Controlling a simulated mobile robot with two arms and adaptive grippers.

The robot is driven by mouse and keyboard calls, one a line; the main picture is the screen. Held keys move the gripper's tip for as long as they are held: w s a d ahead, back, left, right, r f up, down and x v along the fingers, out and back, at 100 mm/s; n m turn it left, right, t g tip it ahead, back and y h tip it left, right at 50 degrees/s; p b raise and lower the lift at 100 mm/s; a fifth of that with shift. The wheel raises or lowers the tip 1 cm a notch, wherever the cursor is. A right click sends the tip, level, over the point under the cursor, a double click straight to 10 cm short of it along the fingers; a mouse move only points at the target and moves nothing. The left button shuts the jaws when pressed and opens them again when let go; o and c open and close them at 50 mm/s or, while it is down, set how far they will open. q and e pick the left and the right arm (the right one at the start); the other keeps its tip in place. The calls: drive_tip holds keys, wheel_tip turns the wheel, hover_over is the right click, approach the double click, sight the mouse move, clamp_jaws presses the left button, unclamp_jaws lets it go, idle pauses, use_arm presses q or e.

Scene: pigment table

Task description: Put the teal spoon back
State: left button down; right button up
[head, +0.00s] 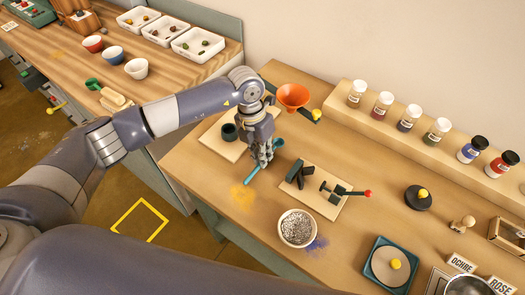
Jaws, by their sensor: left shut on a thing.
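The teal spoon (252,178) is held in my left gripper (262,160), low over the wooden table. It slants from lower left to upper right, and the fingers hide its middle. My left gripper is shut on it; whether the spoon touches the table is hard to tell. A pale board (212,137) with a dark green cup (230,132) lies left of the gripper. Another pale board (327,209) with dark rests and a red-tipped tool (366,193) lies to its right. My right gripper is not in view.
An orange funnel (293,95) stands behind my gripper. A bowl of grey grains (297,228) stands in front, by blue powder (318,244). Yellow powder (242,196) lies on the table. Jars line a raised shelf (345,108). A dark yellow-knobbed weight (417,200) stands right.

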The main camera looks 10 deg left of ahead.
use_arm(q)
drive_tip(key=shift+f, duration=0.2)
drive_tip(key=shift+f, duration=0.1)
drive_tip(key=shift+f+b, duration=0.15)
drive_tip(key=shift+b, duration=0.2)
drive_tip(key=c, duration=1.7)
unclamp_jaws()
